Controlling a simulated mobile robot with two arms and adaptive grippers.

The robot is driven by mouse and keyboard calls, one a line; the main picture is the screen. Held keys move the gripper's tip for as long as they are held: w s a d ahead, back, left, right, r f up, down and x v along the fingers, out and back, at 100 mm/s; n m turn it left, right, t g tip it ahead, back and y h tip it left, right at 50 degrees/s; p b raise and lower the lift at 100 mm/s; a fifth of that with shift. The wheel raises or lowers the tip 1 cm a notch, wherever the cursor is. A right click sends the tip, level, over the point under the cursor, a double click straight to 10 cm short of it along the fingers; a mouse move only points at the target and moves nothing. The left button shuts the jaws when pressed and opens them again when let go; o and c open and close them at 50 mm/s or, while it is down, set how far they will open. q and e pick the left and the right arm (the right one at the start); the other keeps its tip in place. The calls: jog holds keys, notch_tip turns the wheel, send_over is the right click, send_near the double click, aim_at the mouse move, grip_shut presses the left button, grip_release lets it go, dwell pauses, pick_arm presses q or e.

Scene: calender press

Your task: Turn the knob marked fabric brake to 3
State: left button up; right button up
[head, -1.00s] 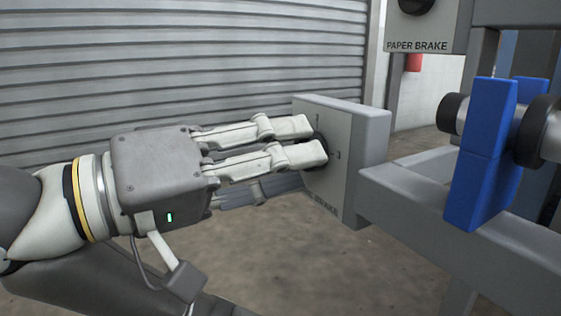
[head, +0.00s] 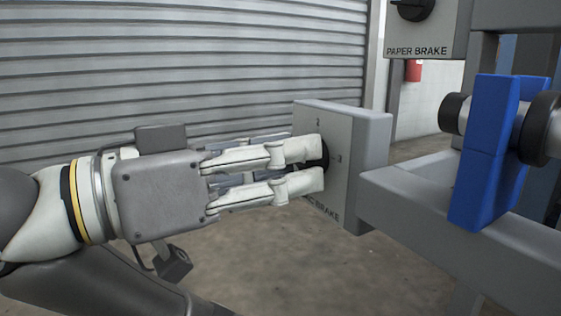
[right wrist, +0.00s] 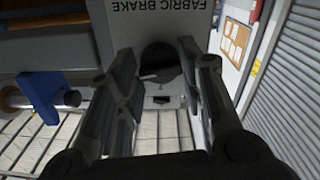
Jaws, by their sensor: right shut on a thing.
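The fabric brake panel (head: 350,185) is a grey box on the machine frame, with its label partly hidden by my fingers. Its black knob (head: 324,153) shows only at the edge behind the fingertips. My right gripper (head: 312,165) comes in from the left and is shut on this knob. In the right wrist view the label FABRIC BRAKE is upside down, and the dark round knob (right wrist: 160,58) lies between the two fingers. A small mark above the knob in the head view looks like a 2, another stands to its right. The pointer's setting is unclear. My left gripper is not in view.
The paper brake panel (head: 425,35) with its own black knob (head: 412,8) is at the upper right. A blue bracket (head: 487,150) and a grey rail (head: 450,205) stand to the right. A shutter (head: 230,60) is behind; the floor below is open.

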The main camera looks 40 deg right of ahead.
dwell(0.3)
jog(key=o, duration=1)
jog(key=shift+r, duration=0.1)
notch_tip(320, 180, up, 10)
jog(key=shift+f, duration=0.1)
dwell(0.5)
